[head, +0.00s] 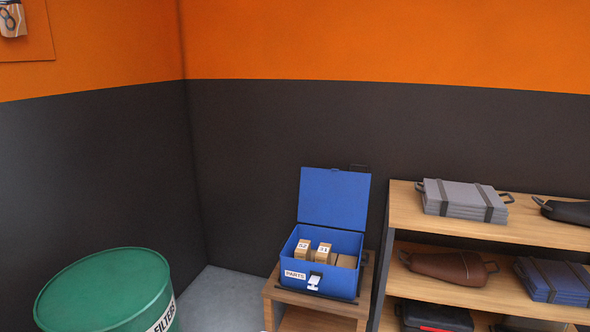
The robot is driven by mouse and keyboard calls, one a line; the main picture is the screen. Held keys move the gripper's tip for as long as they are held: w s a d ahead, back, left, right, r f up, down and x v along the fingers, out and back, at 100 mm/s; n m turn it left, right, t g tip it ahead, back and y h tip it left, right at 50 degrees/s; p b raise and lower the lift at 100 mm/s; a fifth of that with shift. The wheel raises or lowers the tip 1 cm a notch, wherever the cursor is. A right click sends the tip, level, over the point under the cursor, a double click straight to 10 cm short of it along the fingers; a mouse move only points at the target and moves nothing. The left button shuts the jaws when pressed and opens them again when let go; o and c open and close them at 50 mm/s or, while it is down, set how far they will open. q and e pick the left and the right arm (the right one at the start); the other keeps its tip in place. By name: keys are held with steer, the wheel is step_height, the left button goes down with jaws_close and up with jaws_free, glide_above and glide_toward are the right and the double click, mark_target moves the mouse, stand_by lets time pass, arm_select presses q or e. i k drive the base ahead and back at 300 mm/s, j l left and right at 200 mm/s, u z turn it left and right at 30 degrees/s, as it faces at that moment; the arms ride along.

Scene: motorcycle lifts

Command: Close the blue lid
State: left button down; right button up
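The blue lid (334,198) stands raised, roughly upright, at the back edge of a blue box (333,288). The box has a white label reading PARTS and a white latch (314,281) on its front. Several small cardboard boxes (323,251) sit inside it, two of them with white number labels. The box rests on a small wooden stand (283,296). Neither of my grippers shows in the head view.
A green drum (105,290) labelled FILTERS stands at the lower left. A wooden shelf unit (460,230) to the right of the box holds folded grey and blue items and a brown seat. Grey floor (225,295) shows between drum and stand. Walls close off the back.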

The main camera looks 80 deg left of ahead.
mark_target(334, 198)
steer(key=u, duration=1.9)
